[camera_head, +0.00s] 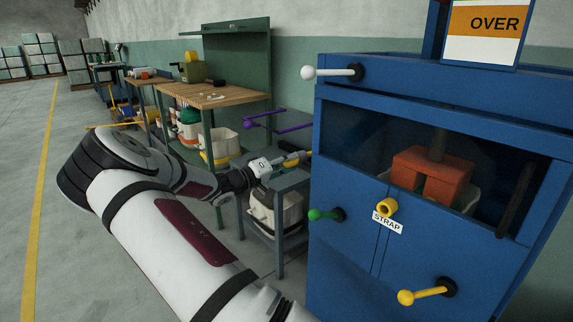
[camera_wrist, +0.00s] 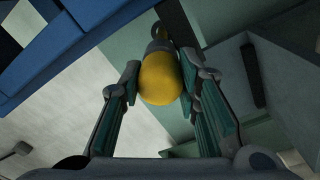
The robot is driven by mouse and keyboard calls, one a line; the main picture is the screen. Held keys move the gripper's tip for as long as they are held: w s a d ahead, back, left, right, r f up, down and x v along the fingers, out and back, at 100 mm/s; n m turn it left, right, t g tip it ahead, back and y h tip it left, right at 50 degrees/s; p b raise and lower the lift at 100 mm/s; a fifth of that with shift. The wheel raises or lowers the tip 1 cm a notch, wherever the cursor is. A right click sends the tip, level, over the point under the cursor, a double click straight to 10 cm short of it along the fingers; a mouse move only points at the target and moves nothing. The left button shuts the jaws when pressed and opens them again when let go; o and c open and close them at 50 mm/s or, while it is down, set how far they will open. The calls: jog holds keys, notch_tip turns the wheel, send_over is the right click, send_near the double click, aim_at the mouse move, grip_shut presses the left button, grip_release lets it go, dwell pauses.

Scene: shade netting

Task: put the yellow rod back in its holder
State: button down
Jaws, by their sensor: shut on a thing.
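The yellow rod (camera_wrist: 160,80) is between my gripper's fingers (camera_wrist: 159,84) in the wrist view, its rounded yellow end toward the camera and a grey part beyond it. In the head view my gripper (camera_head: 283,164) is beside the left edge of the blue cabinet, with a bit of the yellow rod (camera_head: 291,160) showing at the fingers. It is shut on the rod. A short yellow open-ended tube (camera_head: 387,207), above a STRAP label (camera_head: 387,222), sticks out of the cabinet front; it looks like the holder. The rod is apart from it. The rod's far end is hard to make out.
The blue cabinet (camera_head: 350,245) has green (camera_head: 315,215), yellow (camera_head: 405,297) and white (camera_head: 308,73) knobbed handles sticking out. An orange block (camera_head: 430,178) sits behind its window. A small grey table (camera_head: 284,184) and purple bars (camera_head: 285,129) are near my gripper. Open floor lies left.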

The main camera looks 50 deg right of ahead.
jog(key=shift+d, duration=0.3)
jog(key=c, duration=1.1)
grip_release()
jog(key=shift+s, duration=0.1)
jog(key=shift+a, duration=0.1)
jog(key=v, duration=1.2)
